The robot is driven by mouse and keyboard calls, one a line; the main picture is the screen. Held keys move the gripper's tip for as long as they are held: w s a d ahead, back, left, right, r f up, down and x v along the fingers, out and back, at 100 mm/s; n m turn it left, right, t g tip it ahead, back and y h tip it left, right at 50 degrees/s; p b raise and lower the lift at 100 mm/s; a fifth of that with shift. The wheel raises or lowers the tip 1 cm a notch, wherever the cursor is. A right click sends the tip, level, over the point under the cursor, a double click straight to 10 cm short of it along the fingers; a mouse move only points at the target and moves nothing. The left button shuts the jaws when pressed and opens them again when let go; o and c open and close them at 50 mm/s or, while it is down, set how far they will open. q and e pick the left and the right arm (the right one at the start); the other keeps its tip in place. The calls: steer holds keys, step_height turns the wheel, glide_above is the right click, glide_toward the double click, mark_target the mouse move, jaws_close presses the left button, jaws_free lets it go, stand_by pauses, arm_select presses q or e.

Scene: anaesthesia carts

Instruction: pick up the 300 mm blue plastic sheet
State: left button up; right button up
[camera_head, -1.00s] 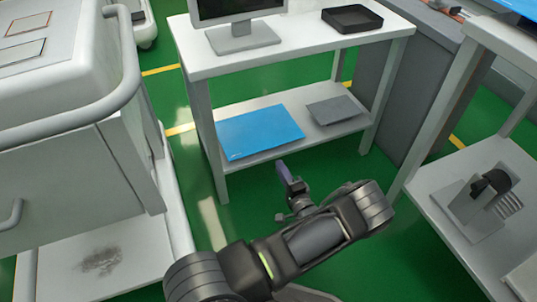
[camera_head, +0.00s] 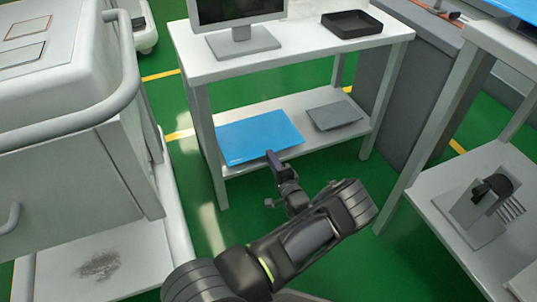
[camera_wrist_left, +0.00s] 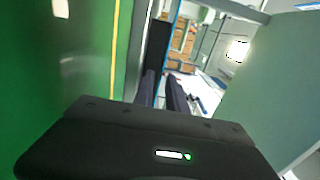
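The blue plastic sheet (camera_head: 255,135) lies flat on the lower shelf (camera_head: 312,147) of a white table in the head view. My left gripper (camera_head: 271,156) is at the sheet's front edge, its tip overlapping that edge in the picture. I cannot tell whether it touches the sheet. In the left wrist view the two dark fingers (camera_wrist_left: 162,90) stand a little apart, with a narrow gap between them. A thin blue strip beyond them may be the sheet seen edge-on. My right gripper is not in view.
A grey sheet (camera_head: 335,115) lies right of the blue one. The table's top (camera_head: 300,50) holds a monitor (camera_head: 238,25) and a black tray (camera_head: 352,23). A white cart (camera_head: 75,160) stands left, another shelf unit (camera_head: 455,180) right. Green floor lies between.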

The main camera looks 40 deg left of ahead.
arm_select(q)
steer(key=shift+x, duration=1)
jaws_close()
step_height(320, 180, up, 2)
steer(key=shift+r+p, duration=0.1)
steer(key=shift+p, duration=0.55)
steer(key=r+p+v, duration=0.3)
steer(key=p+v, duration=0.1)
steer(key=v, duration=1.2)
